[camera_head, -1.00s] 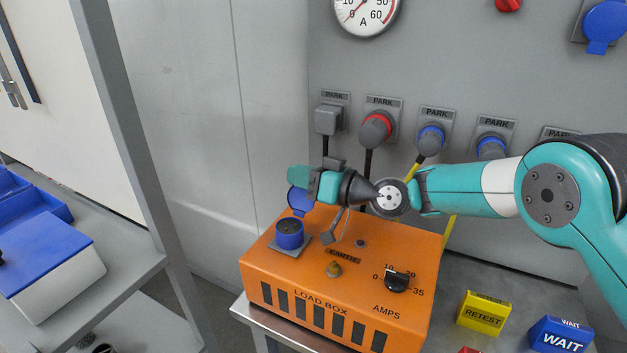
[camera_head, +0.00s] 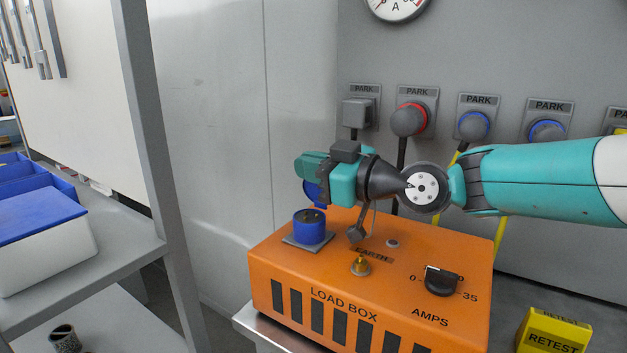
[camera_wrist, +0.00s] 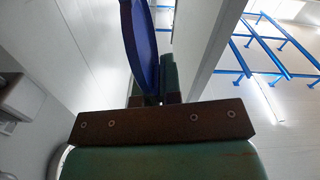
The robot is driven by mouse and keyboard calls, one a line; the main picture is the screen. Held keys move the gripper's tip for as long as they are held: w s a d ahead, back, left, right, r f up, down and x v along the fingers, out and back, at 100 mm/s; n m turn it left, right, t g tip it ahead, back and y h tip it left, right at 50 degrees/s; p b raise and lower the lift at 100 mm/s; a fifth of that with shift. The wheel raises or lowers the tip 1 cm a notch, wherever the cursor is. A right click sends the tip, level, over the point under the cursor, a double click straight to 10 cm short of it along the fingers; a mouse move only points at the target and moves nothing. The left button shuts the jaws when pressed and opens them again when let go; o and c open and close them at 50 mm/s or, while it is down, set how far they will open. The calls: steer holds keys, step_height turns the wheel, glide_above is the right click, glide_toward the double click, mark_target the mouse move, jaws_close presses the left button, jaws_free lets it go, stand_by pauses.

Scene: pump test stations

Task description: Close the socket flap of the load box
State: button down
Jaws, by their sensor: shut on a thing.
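The orange load box (camera_head: 290,262) stands on a metal-topped bench. Its blue round socket (camera_head: 310,228) sits on a grey plate at the box's back left, with the opening facing up. The blue socket flap (camera_head: 313,193) stands raised behind the socket, so the socket is open. My gripper (camera_head: 312,166) is above and behind the socket at the flap, and partly hides it. In the wrist view the flap (camera_wrist: 141,45) rises edge-on between the green fingers (camera_wrist: 155,88), which are shut on it.
A brass earth terminal (camera_head: 361,264) and a black amps knob (camera_head: 441,280) stand up from the box top. Parked plugs (camera_head: 408,120) hang on the grey wall panel behind. A yellow RETEST block (camera_head: 553,333) is at right. A shelf with blue bins (camera_head: 40,190) is at left.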

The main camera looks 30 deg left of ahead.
stand_by(0.4)
steer(key=c, duration=1.3)
jaws_free()
steer(key=shift+d, duration=0.1)
steer(key=d+b, duration=0.3)
steer(key=d, duration=1.4)
steer(key=shift+d, duration=0.2)
